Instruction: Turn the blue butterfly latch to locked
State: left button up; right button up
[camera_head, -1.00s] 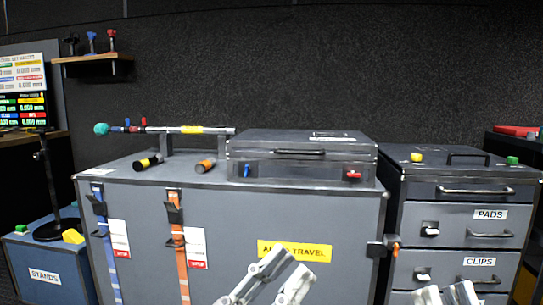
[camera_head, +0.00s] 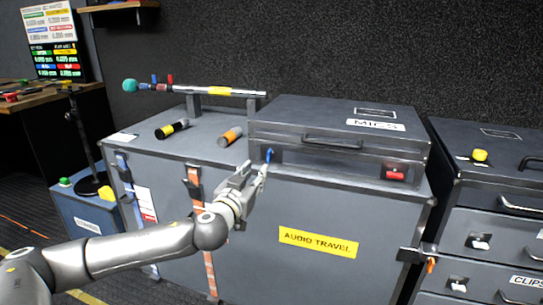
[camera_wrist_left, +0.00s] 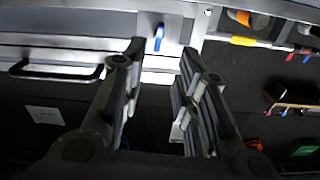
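The blue butterfly latch (camera_head: 268,155) is on the front left of the grey MICS case (camera_head: 330,115), which stands on the large grey trunk. Its small blue tab looks roughly upright. My left gripper (camera_head: 257,172) is just below and in front of it, fingers raised toward it. In the left wrist view the blue latch (camera_wrist_left: 158,37) shows between and just beyond the tips of the two spread fingers (camera_wrist_left: 161,52). The left gripper is open and empty; I cannot tell whether it touches the latch. My right gripper is out of view.
A red latch (camera_head: 395,175) is on the case's front right. A case handle (camera_head: 332,143) lies between the latches. Orange (camera_head: 230,136) and yellow-banded (camera_head: 171,129) cylinders and a microphone pole (camera_head: 215,91) are on the trunk's left. A drawer cabinet (camera_head: 475,215) stands at right.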

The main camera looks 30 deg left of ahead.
aim_at(270, 156)
pick_arm(q)
jog(key=x, duration=0.9)
jog(key=shift+w, duration=0.3)
grip_shut()
